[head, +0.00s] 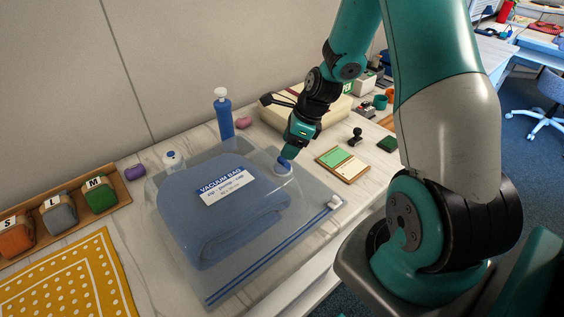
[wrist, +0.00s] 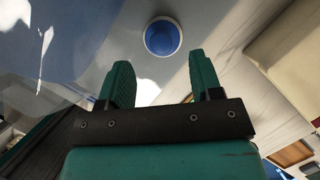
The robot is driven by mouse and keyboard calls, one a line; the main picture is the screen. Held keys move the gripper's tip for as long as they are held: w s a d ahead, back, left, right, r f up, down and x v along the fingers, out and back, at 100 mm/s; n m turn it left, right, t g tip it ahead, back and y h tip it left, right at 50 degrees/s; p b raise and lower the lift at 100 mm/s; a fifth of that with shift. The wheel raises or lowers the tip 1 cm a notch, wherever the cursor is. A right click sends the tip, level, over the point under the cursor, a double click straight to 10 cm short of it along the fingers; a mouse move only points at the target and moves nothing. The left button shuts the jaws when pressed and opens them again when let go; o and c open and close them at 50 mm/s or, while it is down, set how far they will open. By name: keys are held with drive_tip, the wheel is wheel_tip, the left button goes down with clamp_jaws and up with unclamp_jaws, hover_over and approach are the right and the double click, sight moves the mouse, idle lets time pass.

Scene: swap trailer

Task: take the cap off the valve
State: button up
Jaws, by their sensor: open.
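The clear vacuum bag (head: 185,262) lies on the table with a folded blue item inside and a label on top. Its valve (head: 291,172) is at the bag's right side, and the blue cap (head: 284,166) sits on it. In the wrist view the round blue cap (wrist: 162,37) has a pale ring around it. My gripper (head: 287,156) is over the cap, pointing down. In the wrist view my gripper (wrist: 161,68) has its two fingers apart with nothing between them. The cap shows just beyond the fingertips, roughly centred. Whether the fingers touch the valve cannot be told.
A blue pump bottle (head: 223,117) stands behind the bag. A green-and-cream board (head: 342,164) lies right of the valve. A cream box (head: 328,113) is behind my gripper.

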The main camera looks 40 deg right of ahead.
sight(282, 162)
drive_tip(key=shift+p+x, duration=0.55)
drive_tip(key=shift+x, duration=2.45)
drive_tip(key=shift+d, duration=0.1)
drive_tip(key=c, duration=0.6)
